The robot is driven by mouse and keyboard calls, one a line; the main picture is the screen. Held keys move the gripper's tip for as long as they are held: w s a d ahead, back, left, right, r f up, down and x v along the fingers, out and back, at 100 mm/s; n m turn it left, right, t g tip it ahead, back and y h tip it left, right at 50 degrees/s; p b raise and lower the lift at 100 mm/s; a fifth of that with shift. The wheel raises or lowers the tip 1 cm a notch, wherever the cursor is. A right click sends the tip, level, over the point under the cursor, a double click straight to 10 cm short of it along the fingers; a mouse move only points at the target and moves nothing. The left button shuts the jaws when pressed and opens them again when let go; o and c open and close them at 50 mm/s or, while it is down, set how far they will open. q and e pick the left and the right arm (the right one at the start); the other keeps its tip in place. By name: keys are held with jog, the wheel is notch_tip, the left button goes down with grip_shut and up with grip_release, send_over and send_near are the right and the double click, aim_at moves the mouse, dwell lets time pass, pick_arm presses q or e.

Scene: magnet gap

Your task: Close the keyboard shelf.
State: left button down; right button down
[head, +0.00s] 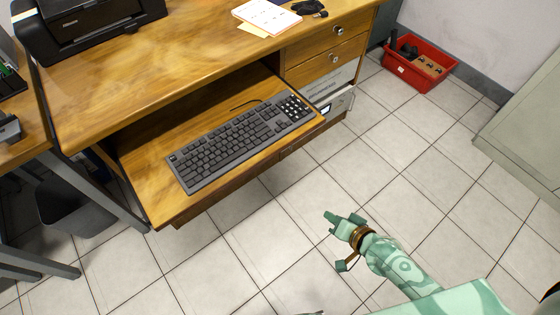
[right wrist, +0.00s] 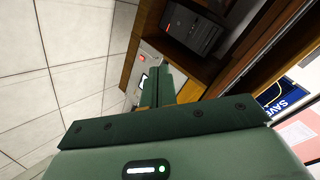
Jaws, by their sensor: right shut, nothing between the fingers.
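The keyboard shelf (head: 160,209) is a wooden board pulled out from under the desk top (head: 110,98). A dark keyboard (head: 240,141) lies on it. My right gripper (head: 332,216) is shut and empty, in front of the shelf and to its lower right in the head view, over the floor and apart from the shelf. In the right wrist view its green fingers (right wrist: 158,85) point toward the desk's underside. My left gripper is not in view.
Wooden drawers (head: 328,50) are at the desk's right. A red crate (head: 418,66) stands on the floor beyond. A grey cabinet (head: 525,125) is at the right. A computer tower (right wrist: 191,26) shows under the desk. The tiled floor before the shelf is clear.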

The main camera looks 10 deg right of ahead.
jog(key=w+a+r+m+t+y, duration=0.1)
jog(key=w+a+r+m+t, duration=0.15)
jog(key=r, duration=0.35)
jog(key=w+a+r+m+t+y, duration=0.1)
jog(key=w+a+r+m, duration=0.1)
jog(key=r+m, duration=0.3)
jog(key=b, duration=0.1)
send_near(277, 152)
jog(key=w+f, duration=0.2)
jog(key=shift+w+a+r+n, duration=0.15)
jog(key=shift+w+a+n, duration=0.2)
jog(key=shift+w+a, duration=0.7)
jog(key=shift+w+a+g+b, duration=0.25)
jog(key=shift+w+b, duration=0.1)
jog(key=shift+w, duration=0.5)
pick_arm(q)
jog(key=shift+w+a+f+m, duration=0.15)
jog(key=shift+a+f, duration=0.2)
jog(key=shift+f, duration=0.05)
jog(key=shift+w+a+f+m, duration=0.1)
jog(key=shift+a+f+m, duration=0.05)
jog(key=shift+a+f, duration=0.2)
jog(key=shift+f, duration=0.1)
